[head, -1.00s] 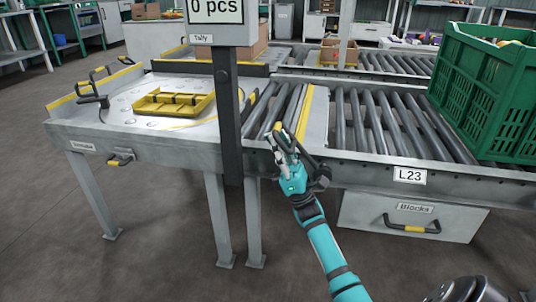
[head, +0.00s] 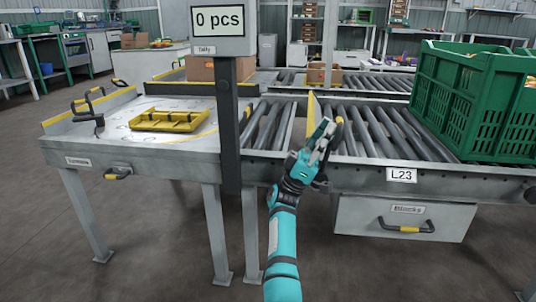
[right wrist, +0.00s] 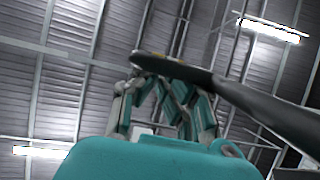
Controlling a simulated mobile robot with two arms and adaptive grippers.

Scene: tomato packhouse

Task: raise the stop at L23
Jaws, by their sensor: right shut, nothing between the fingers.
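The stop at L23 is a plate with a yellow edge (head: 311,108), standing steeply up between the rollers, left of the L23 label (head: 401,175). Its dark lever with a yellow grip (head: 339,121) leans up to the right at the front rail. My teal right gripper (head: 326,134) is shut and empty, up against the left side of the lever. In the right wrist view the dark lever (right wrist: 265,108) crosses over the closed fingers (right wrist: 170,95). Whether they touch it is hard to tell. My left gripper is out of view.
A green crate (head: 428,100) stands on the rollers at the right. A yellow tray (head: 172,120) lies on the table at the left. The tally post (head: 228,130) rises left of my arm. A Blocks drawer (head: 370,218) is under the rail.

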